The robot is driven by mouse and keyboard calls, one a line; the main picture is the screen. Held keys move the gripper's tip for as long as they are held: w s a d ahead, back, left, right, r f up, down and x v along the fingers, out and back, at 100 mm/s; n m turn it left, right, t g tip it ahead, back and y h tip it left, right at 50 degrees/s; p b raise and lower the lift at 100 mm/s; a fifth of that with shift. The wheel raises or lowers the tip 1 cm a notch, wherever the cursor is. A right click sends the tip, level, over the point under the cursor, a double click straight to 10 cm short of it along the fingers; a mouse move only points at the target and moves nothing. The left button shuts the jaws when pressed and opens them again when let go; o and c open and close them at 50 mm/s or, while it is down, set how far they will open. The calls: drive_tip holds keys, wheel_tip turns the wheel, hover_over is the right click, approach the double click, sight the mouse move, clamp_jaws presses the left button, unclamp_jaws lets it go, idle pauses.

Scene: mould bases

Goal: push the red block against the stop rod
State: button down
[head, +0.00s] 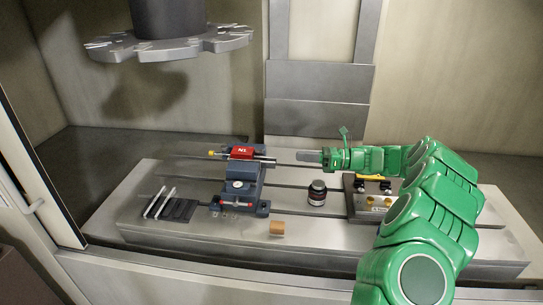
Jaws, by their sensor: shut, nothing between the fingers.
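The red block (242,152), with small white lettering, lies on top of a dark blue-grey vise (239,188) near the middle of the machine table. A thin rod with a yellow end (213,153) sticks out at the block's left and looks like the stop rod. Whether the block touches it is too small to tell. A silver bar (265,159) shows at the block's right. My gripper (299,156) is shut and empty, its grey fingers pointing left towards the vise. A gap separates the fingertips from the block and the bar.
A dark jar (317,193) stands right of the vise, beside a block with yellow and black parts (371,200). A small orange-brown piece (277,228) lies in front. A dark slotted rack (173,209) sits left. A toolholder disc (168,44) hangs above left.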

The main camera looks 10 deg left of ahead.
drive_tip(key=m, duration=0.3)
drive_tip(key=m+g, duration=0.2)
drive_tip(key=m, duration=0.8)
approach(252, 154)
drive_tip(key=s+a, duration=0.4)
drive_tip(key=shift+w+a, duration=1.15)
drive_tip(key=shift+w, duration=0.1)
drive_tip(key=shift+w+a, duration=0.4)
drive_tip(key=shift+a, duration=0.25)
drive_tip(key=shift+s, duration=0.15)
